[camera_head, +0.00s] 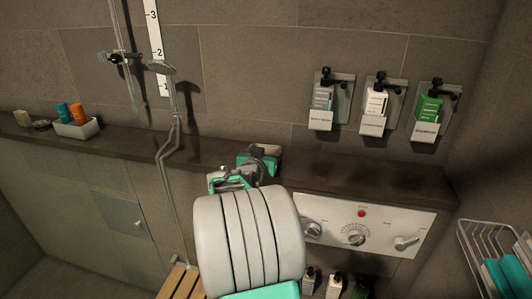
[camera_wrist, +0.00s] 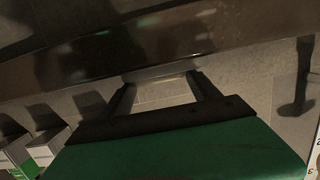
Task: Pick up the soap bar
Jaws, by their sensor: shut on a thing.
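A pale bar, which looks like the soap bar (camera_head: 271,149), shows just behind my gripper (camera_head: 262,157) in the head view, by the back of the dark shelf. My gripper is shut on it. In the wrist view, my two dark fingers (camera_wrist: 162,82) reach toward the shelf, and a pale strip of the soap bar (camera_wrist: 160,73) spans their tips. Most of the bar is hidden. I cannot tell whether it touches the shelf.
The dark stone shelf (camera_head: 370,183) runs along the wall. Three dispensers hang above it, including a green one (camera_head: 429,106). A control panel (camera_head: 375,226) sits below. A tray (camera_head: 78,129) with bottles stands at the left. A shower hose (camera_head: 166,160) hangs left of my gripper.

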